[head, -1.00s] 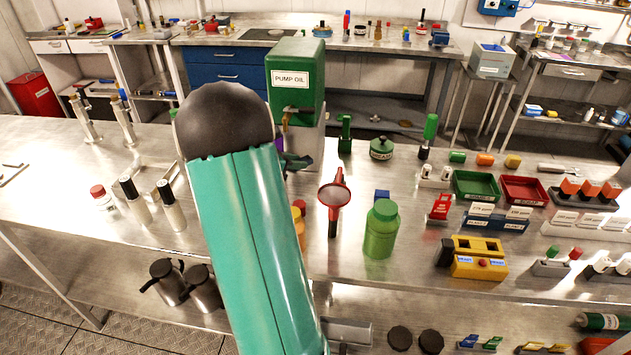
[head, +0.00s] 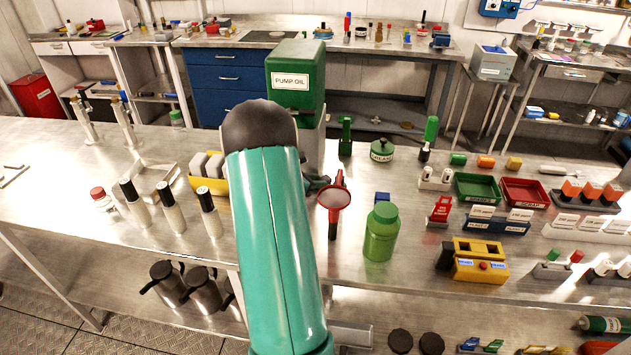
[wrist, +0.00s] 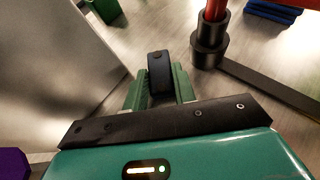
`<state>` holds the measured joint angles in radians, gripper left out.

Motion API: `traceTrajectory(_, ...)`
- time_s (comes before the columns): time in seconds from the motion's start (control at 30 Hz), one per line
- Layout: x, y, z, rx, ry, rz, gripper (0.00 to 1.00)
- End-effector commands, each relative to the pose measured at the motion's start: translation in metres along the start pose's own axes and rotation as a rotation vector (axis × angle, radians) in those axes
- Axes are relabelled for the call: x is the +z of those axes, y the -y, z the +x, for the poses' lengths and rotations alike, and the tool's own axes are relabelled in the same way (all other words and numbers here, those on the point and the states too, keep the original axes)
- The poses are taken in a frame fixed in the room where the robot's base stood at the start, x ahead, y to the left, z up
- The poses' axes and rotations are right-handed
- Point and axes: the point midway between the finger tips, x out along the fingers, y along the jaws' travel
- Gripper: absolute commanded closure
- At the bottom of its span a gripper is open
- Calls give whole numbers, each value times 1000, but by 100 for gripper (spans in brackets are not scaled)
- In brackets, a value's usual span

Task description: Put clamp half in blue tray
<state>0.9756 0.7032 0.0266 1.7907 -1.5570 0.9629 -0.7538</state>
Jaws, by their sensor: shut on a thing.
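My gripper (wrist: 158,85) has green fingers shut on a small dark, rounded block, which I take to be the clamp half (wrist: 159,72). It is held above the bench in the wrist view. In the head view my gripper (head: 318,184) shows partly, just right of my arm and left of the red funnel; the clamp half cannot be made out there. I cannot tell whether either is the blue tray.
The red funnel (head: 335,198) on its dark stand is close to my gripper. The green bottle (head: 381,232) stands to its right, the pump oil tank (head: 297,78) behind. A green tray (head: 478,187) and red tray (head: 524,191) lie farther right. Black-capped bottles (head: 171,208) stand left.

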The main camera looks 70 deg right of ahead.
Motion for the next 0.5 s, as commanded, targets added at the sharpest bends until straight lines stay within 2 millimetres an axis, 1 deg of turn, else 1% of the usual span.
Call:
traceTrajectory(0.17,-3,0,1,0,0,-2,95)
traceTrajectory(0.2,-3,0,1,0,0,-1,66)
traceTrajectory(0.27,-3,0,1,0,0,-1,54)
traceTrajectory(0.3,-3,0,1,0,0,-1,52)
traceTrajectory(0.5,-3,0,1,0,0,-1,52)
